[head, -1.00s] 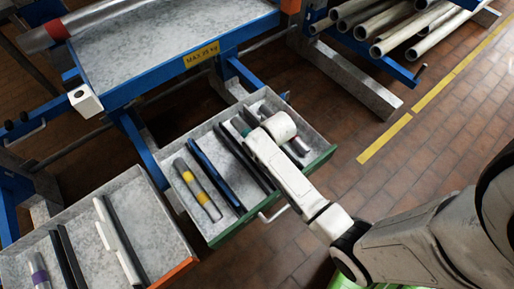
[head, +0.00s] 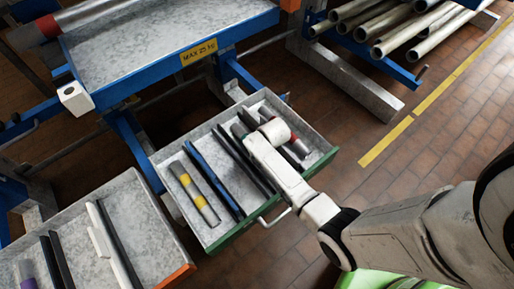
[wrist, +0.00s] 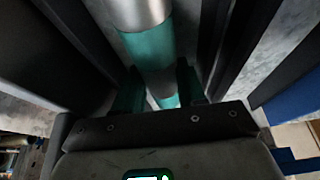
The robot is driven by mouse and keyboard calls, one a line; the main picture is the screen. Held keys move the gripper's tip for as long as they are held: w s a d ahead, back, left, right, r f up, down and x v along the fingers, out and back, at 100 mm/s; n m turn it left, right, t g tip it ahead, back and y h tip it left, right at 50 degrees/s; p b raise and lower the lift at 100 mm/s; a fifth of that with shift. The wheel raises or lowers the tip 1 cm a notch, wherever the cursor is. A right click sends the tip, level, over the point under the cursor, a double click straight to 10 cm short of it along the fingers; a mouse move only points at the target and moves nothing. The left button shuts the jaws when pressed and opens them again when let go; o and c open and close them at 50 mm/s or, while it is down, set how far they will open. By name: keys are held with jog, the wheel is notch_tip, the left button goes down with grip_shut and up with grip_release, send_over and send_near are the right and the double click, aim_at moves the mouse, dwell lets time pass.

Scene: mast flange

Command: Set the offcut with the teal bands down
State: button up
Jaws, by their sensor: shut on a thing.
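The offcut with the teal bands shows in the wrist view as a grey metal pipe with teal bands (wrist: 150,47), running between my fingers. My gripper (wrist: 160,88) is shut on it, one dark finger on each side. In the head view my wrist is over the right part of the open green-fronted drawer (head: 315,163), and my arm hides the fingers and most of the held offcut. I cannot tell whether the offcut touches the drawer floor. Dark dividers stand on both sides of it in the wrist view.
The drawer also holds an offcut with yellow bands (head: 186,181), a blue divider (head: 214,177), black dividers (head: 243,160) and a red-banded offcut (head: 295,142). An orange-edged drawer (head: 177,276) lies left. A blue-framed bench (head: 160,40) stands behind, with a pipe rack (head: 390,62) at the back right.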

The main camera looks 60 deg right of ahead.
jog(key=shift+f, duration=0.2)
jog(key=o, duration=0.9)
jog(key=shift+r, duration=0.1)
jog(key=p+v, duration=0.4)
jog(key=v, duration=0.8)
jog(key=s+a+r+n+g, duration=0.1)
jog(key=s+a+r, duration=0.3)
jog(key=s+a, duration=0.2)
jog(key=s+a+r+n+g+y, duration=0.1)
jog(key=s+a+r, duration=0.4)
jog(key=s, duration=0.5)
jog(key=shift+a+n+g, duration=0.4)
jog(key=shift+a+g, duration=0.1)
jog(key=shift+g, duration=0.1)
jog(key=shift+w+r, duration=0.1)
